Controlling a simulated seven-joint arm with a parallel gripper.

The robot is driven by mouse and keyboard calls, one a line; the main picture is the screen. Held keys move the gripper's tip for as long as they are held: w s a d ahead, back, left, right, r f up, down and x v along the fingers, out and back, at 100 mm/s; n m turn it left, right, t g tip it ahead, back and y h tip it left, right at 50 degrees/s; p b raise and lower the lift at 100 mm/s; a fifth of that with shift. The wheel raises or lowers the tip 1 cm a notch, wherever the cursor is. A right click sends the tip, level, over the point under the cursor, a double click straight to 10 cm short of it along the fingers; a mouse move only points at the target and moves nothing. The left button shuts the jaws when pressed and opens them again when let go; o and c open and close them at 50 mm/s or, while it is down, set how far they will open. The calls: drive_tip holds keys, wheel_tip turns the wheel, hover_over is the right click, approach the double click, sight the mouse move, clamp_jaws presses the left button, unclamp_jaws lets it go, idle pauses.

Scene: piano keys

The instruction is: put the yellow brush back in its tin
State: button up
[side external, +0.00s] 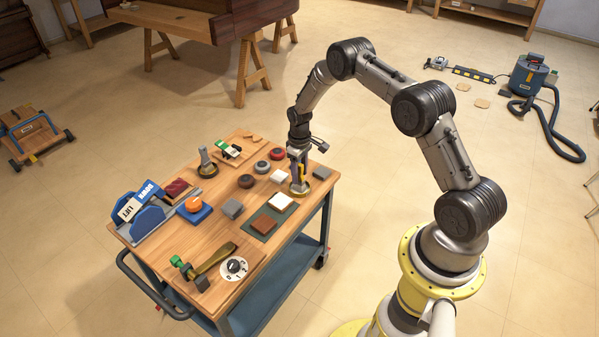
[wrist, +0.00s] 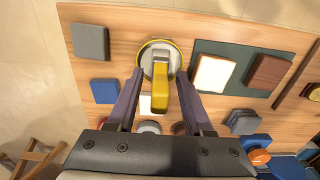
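A yellow upright piece (wrist: 159,92) with a grey body stands on a round, yellow-rimmed base (wrist: 147,66) in the wrist view. It is the only yellow handle-like thing I make out, but I cannot tell whether it is a brush or whether the base is a tin. In the side view the base (side external: 298,190) is near the table's right edge. My gripper (wrist: 159,76) has its fingers apart, one on each side of the yellow piece, with gaps showing. In the side view my gripper (side external: 299,176) points down over the base, hiding part of the piece.
A similar yellow-rimmed base with a grey post (side external: 206,163) stands farther back. A green mat (side external: 263,236) holds a white block (side external: 281,202) and a brown block (side external: 264,223). Round pads (side external: 262,167) lie behind. A grey block (side external: 232,208) and orange knob (side external: 193,204) are left.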

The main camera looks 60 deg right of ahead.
drive_tip(key=shift+r, duration=0.1)
wheel_tip(320, 180, up, 12)
drive_tip(key=shift+r, duration=0.1)
drive_tip(key=s+a+r+t, duration=0.1)
drive_tip(key=s+a+r, duration=0.25)
drive_tip(key=r, duration=0.35)
drive_tip(key=s+a+r+t, duration=0.1)
drive_tip(key=s+a+r, duration=0.25)
drive_tip(key=r, duration=0.45)
drive_tip(key=s+a+r+t, duration=0.1)
drive_tip(key=s+a+r, duration=0.25)
drive_tip(key=r, duration=0.35)
drive_tip(key=s+a+r+t, duration=0.1)
drive_tip(key=s+a, duration=0.3)
drive_tip(key=s, duration=0.6)
drive_tip(key=s+a+r+t, duration=0.1)
drive_tip(key=s+a+r, duration=0.2)
drive_tip(key=s, duration=0.7)
drive_tip(key=shift+s+a+t, duration=0.25)
drive_tip(key=shift+a+t, duration=0.05)
drive_tip(key=shift+a, duration=0.45)
